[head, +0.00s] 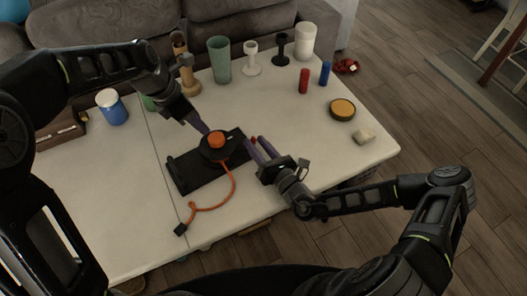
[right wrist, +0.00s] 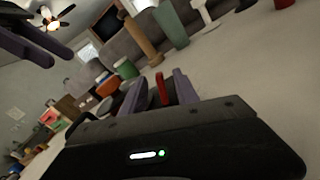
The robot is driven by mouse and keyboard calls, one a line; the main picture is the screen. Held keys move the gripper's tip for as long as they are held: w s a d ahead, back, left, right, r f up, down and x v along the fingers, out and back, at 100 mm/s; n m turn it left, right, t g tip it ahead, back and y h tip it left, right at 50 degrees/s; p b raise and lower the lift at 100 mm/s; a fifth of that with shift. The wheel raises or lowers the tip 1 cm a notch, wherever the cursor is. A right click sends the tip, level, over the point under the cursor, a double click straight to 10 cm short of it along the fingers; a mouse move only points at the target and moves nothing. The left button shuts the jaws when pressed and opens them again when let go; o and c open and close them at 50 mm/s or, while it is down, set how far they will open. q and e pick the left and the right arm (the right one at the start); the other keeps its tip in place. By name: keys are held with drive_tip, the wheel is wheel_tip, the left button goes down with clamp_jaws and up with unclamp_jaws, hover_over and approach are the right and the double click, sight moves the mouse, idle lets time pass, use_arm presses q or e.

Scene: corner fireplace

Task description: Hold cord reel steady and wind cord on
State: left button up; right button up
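The black cord reel (head: 212,154) with an orange knob (head: 216,139) sits on its dark base (head: 187,178) on the white table. An orange cord (head: 232,188) curves from the reel toward the front, ending in a black plug (head: 180,229). My left gripper (head: 203,129) is at the reel's upper left; contact is unclear. Its two fingers show apart in the right wrist view (right wrist: 38,42). My right gripper (head: 259,147) is at the reel's right side, fingers apart. In the right wrist view a small red piece, perhaps the crank handle (right wrist: 161,89), shows between its fingers (right wrist: 158,92).
A green cup (head: 219,62), candle holders and a white cylinder (head: 305,41) stand at the back. Red (head: 304,81) and blue (head: 325,74) cylinders, a yellow-topped tin (head: 342,109) and a pale block (head: 364,135) are on the right. The table's front is mostly clear.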

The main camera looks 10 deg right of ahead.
drive_tip(key=shift+w+a, duration=0.1)
drive_tip(key=shift+w, duration=0.05)
drive_tip(key=shift+c, duration=0.3)
clamp_jaws()
idle(1.1)
